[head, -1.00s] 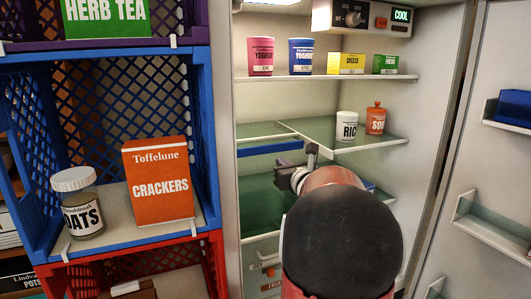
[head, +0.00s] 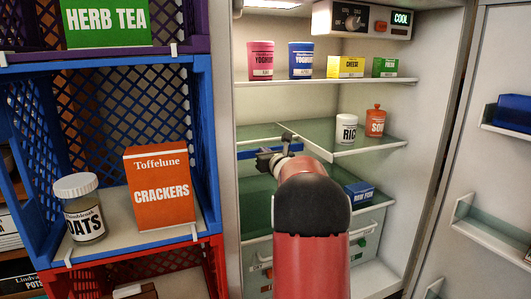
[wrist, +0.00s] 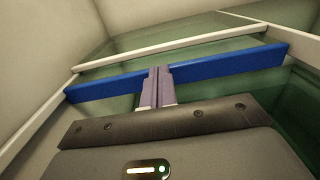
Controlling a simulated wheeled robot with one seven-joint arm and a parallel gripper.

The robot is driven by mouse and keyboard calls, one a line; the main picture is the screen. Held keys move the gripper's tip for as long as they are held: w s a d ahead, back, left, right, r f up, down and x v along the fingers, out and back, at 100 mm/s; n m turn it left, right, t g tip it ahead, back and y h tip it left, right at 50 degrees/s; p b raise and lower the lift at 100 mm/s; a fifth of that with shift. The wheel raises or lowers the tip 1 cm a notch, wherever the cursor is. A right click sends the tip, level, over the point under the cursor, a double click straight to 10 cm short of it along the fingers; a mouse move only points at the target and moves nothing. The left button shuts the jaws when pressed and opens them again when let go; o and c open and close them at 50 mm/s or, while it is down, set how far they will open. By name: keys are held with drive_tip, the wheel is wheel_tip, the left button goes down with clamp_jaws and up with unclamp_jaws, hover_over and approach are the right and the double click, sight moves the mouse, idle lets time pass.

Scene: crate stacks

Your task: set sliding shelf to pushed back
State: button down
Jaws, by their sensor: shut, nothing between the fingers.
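The sliding shelf has a blue front bar (head: 248,153) and sits at the left of the fridge, at mid height. In the wrist view the blue bar (wrist: 215,66) runs across the picture, with a white-edged glass panel behind it. My gripper (head: 272,158) is shut and empty at the bar. In the wrist view its fingers (wrist: 157,74) overlap the middle of the bar; I cannot tell whether they touch it. My gripper hides part of the bar in the head view.
The fixed shelf at right holds a rice jar (head: 346,129) and a red-orange pot (head: 375,121). Yoghurt cups (head: 300,60) and small boxes stand above. A blue box (head: 359,192) sits below. Crates (head: 215,150) stand left; the open door (head: 480,200) is at right.

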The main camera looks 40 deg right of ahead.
sight(256, 143)
drive_tip(key=x, duration=0.4)
drive_tip(key=shift+a+r, duration=0.1)
drive_tip(key=shift+r, duration=0.15)
idle(0.3)
